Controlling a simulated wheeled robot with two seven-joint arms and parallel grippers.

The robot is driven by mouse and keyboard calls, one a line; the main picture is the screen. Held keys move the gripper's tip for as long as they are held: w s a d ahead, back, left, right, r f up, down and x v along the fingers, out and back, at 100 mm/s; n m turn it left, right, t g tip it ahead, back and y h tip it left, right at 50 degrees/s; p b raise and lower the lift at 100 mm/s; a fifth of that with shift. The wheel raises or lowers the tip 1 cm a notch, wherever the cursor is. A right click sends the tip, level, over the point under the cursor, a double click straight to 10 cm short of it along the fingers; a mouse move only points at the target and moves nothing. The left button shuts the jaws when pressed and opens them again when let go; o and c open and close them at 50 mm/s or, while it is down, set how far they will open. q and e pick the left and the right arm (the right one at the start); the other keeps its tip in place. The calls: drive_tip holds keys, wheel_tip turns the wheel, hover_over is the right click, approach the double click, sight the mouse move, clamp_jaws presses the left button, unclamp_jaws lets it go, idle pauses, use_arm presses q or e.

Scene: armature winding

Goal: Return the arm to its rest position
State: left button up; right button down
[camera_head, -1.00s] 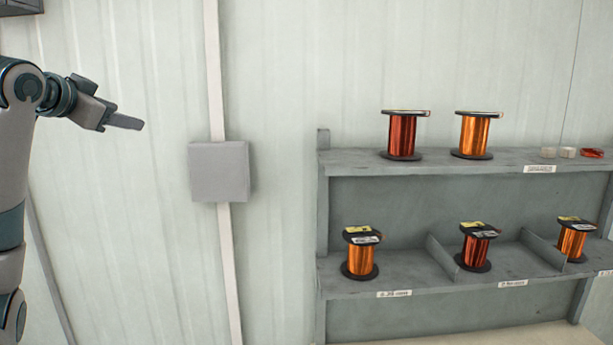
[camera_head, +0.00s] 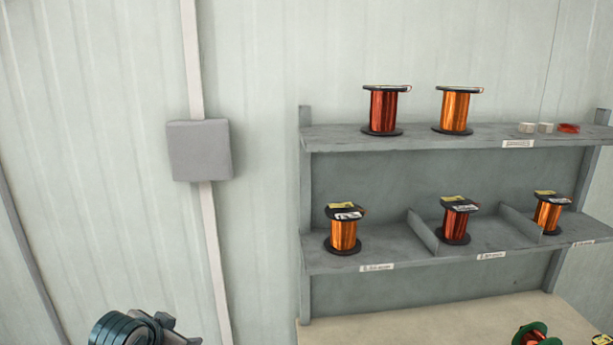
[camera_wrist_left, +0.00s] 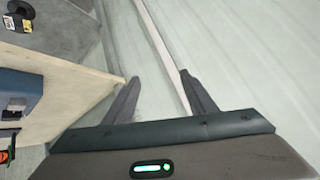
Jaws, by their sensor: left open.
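My left arm shows at the bottom left of the head view, with its wrist and part of the left gripper (camera_head: 180,335) cut off by the lower edge. In the left wrist view the left gripper (camera_wrist_left: 165,95) has its two dark fingers spread apart, with nothing between them. Behind the fingers is the pale wall. The fingers are beside the edge of a wooden worktop. My right gripper is not in view.
A grey shelf (camera_head: 380,262) on the right holds several wire spools. A grey wall box (camera_head: 199,150) hangs left of it. Below is a wooden worktop (camera_head: 400,328) with a green-rimmed spool (camera_head: 536,334). The left wrist view shows a blue object (camera_wrist_left: 18,97) on the worktop (camera_wrist_left: 70,85).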

use_arm(q)
drive_tip(key=s+d+f+n+g, duration=0.15)
drive_tip(key=s+d+f, duration=0.25)
drive_tip(key=s+f, duration=1.15)
drive_tip(key=s+d+f+n+g, duration=0.1)
drive_tip(key=s+f+g, duration=0.1)
drive_tip(key=s, duration=0.9)
drive_tip(key=s+d+f+n+g, duration=0.1)
drive_tip(key=s+f+g, duration=0.15)
drive_tip(key=s, duration=0.95)
wheel_tip(320, 180, down, 31)
drive_tip(key=s+b, duration=0.1)
drive_tip(key=b, duration=0.2)
drive_tip(key=s+a+f+g+b, duration=0.1)
drive_tip(key=s+a+f+b, duration=0.1)
drive_tip(key=s+f, duration=1.6)
wheel_tip(320, 180, down, 3)
drive_tip(key=shift+s+a+r+m+g+y, duration=0.15)
drive_tip(key=shift+a+m+g+y, duration=0.2)
drive_tip(key=shift+a, duration=0.2)
